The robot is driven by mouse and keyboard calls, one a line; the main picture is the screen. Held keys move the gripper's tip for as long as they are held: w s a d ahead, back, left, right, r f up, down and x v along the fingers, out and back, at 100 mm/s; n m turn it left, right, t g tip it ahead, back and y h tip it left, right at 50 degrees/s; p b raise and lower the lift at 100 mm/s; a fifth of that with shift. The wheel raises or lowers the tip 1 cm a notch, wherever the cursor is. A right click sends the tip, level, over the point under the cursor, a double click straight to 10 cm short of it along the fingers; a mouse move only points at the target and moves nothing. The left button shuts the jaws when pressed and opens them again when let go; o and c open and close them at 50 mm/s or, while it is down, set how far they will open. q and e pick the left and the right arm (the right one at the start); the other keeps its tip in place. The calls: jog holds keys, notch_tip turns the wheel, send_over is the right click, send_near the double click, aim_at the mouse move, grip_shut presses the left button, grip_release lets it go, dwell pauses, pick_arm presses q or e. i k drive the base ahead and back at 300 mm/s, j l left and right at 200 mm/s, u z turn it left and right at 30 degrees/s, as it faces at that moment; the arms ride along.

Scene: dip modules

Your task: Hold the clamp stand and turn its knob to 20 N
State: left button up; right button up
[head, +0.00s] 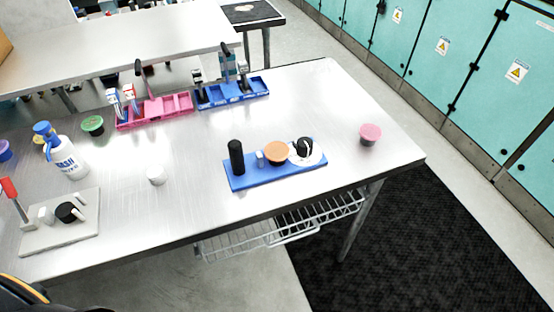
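A blue base (240,183) lies on the metal table, right of the middle. On it stand a black upright post (237,157), a small grey piece (260,158), an orange round piece (276,150) and a white dial with a black knob (304,147). This looks like the clamp stand with its knob, but a label or force scale is too small to read. A grey plate (60,240) at the front left also bears a black knob-like part (69,212) and a red-topped lever (9,187). Neither of my grippers is in view.
A pink-topped cup (370,134) stands right of the blue base, a white cap (156,175) left of it. A white bottle (66,158), green cup (93,124), pink tray (155,110) and blue tray (233,94) stand farther back.

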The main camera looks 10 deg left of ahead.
aim_at(305, 144)
jog(key=i+l+u, duration=0.2)
jog(key=u, duration=0.2)
jog(key=i+l+u, duration=0.1)
jog(key=l+u, duration=0.25)
jog(key=i+l+u, duration=0.1)
jog(key=l+u, duration=0.3)
